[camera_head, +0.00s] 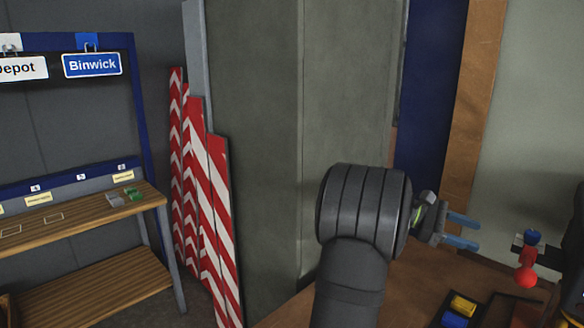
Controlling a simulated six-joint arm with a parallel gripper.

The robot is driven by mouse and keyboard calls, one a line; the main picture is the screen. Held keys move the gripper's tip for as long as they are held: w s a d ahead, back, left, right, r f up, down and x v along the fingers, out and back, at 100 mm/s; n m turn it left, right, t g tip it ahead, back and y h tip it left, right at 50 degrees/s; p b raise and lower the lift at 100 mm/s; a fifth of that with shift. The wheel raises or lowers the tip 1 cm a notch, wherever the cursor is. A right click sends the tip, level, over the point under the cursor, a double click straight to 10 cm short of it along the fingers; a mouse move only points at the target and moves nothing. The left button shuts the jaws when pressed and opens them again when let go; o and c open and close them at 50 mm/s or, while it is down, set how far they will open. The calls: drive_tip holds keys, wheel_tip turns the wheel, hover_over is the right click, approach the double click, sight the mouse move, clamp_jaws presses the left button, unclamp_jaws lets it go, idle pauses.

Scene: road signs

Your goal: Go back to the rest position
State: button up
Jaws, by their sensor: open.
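My gripper (462,232) is at the right of the view, at the end of my dark grey arm. Its two blue fingers are apart and point to the right. Nothing shows between them. It is held above the brown work surface (410,290), clear of the things there. Part of the surface is hidden behind my arm.
Red-white striped boards (214,205) lean left of my arm. A wooden shelf (80,215) and Binwick sign (92,64) are far left.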

drive_tip(key=w+n+h, duration=0.2)
drive_tip(key=w+n, duration=0.2)
drive_tip(key=n, duration=0.1)
drive_tip(key=x, duration=0.7)
drive_tip(key=shift+d+t, duration=0.2)
drive_tip(key=shift+t, duration=0.2)
idle(0.8)
